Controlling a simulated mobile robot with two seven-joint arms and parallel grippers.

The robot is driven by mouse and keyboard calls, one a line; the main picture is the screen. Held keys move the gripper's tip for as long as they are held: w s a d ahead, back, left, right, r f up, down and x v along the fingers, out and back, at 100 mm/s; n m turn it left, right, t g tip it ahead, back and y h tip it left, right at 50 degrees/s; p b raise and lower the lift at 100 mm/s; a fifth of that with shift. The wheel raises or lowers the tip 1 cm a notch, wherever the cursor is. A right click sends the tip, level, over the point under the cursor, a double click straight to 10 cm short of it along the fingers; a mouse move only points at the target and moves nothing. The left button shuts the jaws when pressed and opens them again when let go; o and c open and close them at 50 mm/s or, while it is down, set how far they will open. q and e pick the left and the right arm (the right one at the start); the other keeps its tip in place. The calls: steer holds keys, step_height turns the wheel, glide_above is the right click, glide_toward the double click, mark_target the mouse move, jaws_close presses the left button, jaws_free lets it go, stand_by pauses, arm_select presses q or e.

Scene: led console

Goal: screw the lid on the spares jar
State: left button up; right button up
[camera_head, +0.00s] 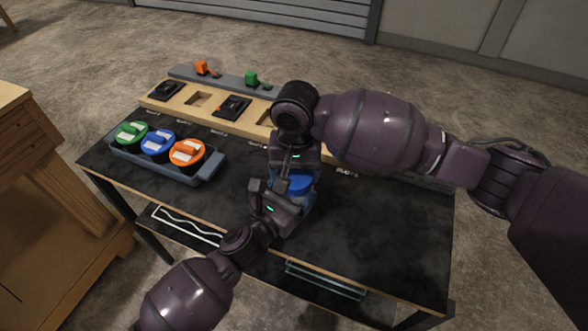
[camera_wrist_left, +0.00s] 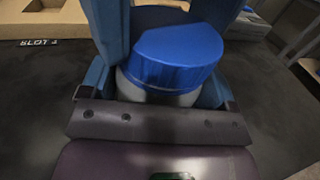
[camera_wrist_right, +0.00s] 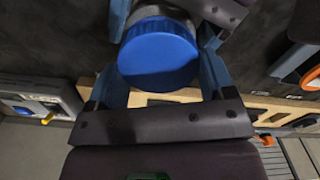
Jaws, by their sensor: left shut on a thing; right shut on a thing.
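The spares jar has a pale grey body, visible in the left wrist view (camera_wrist_left: 158,94), with a blue lid (camera_wrist_left: 178,55) on its mouth. In the head view the lid (camera_head: 299,185) is partly hidden between my grippers near the table's middle. My left gripper (camera_head: 276,203) comes from the front and is shut on the jar, one finger on each side. My right gripper (camera_head: 292,170) reaches down from above and is shut on the lid. The right wrist view shows the lid (camera_wrist_right: 158,55) between its fingers. I cannot tell how tightly the lid sits.
A grey-blue tray (camera_head: 207,172) at the left holds round pots with green, blue and orange tops. A wooden slotted board (camera_head: 180,104) runs along the back, with a grey strip behind it bearing orange and green pieces. The dark tabletop (camera_head: 400,235) is clear at the right.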

steer(key=m, duration=0.5)
steer(key=shift+s, duration=0.1)
steer(key=m, duration=0.5)
steer(key=shift+d, duration=0.1)
steer(key=m, duration=0.6)
steer(key=shift+s+d, duration=0.1)
steer(key=shift+s, duration=0.05)
steer(key=m, duration=0.5)
steer(key=o, duration=0.9)
steer(key=shift+s, duration=0.1)
steer(key=shift+c, duration=0.2)
steer(key=shift+r, duration=2.2)
steer(key=shift+c, duration=0.2)
